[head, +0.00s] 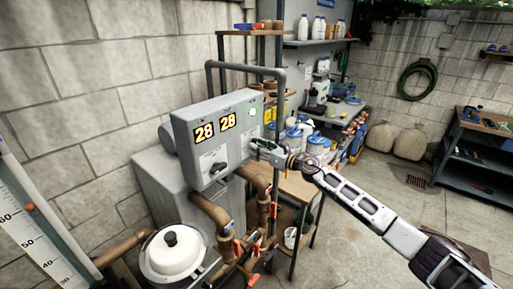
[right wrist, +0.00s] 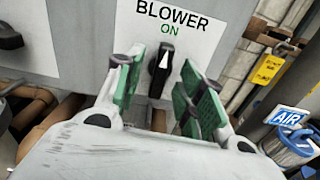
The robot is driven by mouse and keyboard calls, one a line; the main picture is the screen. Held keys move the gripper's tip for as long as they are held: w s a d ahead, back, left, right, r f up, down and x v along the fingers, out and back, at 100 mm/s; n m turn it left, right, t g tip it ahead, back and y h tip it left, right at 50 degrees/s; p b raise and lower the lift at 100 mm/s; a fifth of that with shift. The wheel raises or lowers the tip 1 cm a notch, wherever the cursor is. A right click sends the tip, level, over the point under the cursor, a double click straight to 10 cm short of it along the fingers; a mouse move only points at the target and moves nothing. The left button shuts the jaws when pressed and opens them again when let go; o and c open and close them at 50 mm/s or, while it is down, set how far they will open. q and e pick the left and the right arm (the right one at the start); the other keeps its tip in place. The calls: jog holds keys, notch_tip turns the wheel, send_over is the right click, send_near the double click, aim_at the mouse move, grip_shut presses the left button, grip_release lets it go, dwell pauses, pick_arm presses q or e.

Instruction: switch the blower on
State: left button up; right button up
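The blower switch is a black rotary knob (right wrist: 161,70) with a white arrow, under a white label (right wrist: 168,22) reading "BLOWER ON". Its arrow points up, toward the word ON. My right gripper (right wrist: 163,75) has its green-padded fingers spread on either side of the knob, with a visible gap on each side. In the head view my right gripper (head: 262,147) is at the right part of the grey control box (head: 186,135) and hides the blower knob there. My left gripper is not in view.
A second black knob (head: 217,167) is on the box's left part, below number plates reading 28. Brown pipes (head: 211,212) and a white-lidded pot (head: 171,253) are below. A wooden table (head: 290,186) and blue-lidded tubs (head: 291,139) stand to the right. Open floor lies further right.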

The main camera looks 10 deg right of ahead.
dwell(0.4)
jog(key=b+v, duration=0.1)
jog(key=v, duration=0.6)
jog(key=shift+b, duration=0.35)
jog(key=shift+m, duration=0.3)
